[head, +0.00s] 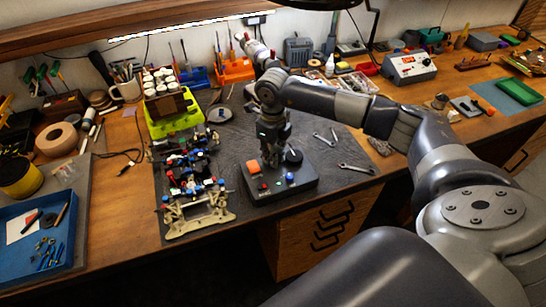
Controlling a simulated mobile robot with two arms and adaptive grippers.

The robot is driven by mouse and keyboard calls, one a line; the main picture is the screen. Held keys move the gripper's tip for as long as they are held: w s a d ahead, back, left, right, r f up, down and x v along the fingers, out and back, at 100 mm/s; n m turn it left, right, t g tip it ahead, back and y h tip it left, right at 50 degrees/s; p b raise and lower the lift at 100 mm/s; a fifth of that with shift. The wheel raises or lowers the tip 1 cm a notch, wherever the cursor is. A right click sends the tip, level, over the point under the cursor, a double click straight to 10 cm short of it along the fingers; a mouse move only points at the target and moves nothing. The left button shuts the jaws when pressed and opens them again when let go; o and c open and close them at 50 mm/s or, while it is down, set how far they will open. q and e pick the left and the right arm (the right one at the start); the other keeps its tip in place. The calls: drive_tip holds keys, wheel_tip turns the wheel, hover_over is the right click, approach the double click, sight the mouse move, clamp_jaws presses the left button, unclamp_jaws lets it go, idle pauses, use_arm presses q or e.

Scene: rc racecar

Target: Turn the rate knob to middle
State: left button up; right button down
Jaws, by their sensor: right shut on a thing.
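A dark control box (298,186) lies on the grey mat near the bench's front edge. On its top are an orange button (253,167), a blue button (290,177), small red and green buttons, and a round black knob (294,156). My right gripper (270,163) points down onto the box's top, left of this black knob. It is shut on a small part there, which appears to be the rate knob. The fingers hide that part, so its pointer and setting cannot be read. My left gripper is not in view.
A partly built car chassis (198,208) lies close left of the box. Wrenches (355,168) lie on the mat to the right. A yellow-green tray (174,126) with a bottle rack stands behind the chassis. A blue tray (72,262) is at the front left.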

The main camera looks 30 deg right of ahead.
drive_tip(key=m+b, duration=0.1)
drive_tip(key=m, duration=0.2)
drive_tip(key=shift+m+b, duration=0.3)
drive_tip(key=shift+r+m+b, duration=0.1)
drive_tip(key=shift+m+b, duration=0.4)
drive_tip(key=shift+m, duration=0.9)
drive_tip(key=shift+w, duration=0.1)
drive_tip(key=c, duration=1.5)
unclamp_jaws()
wheel_tip(320, 180, up, 8)
drive_tip(key=shift+r, duration=0.1)
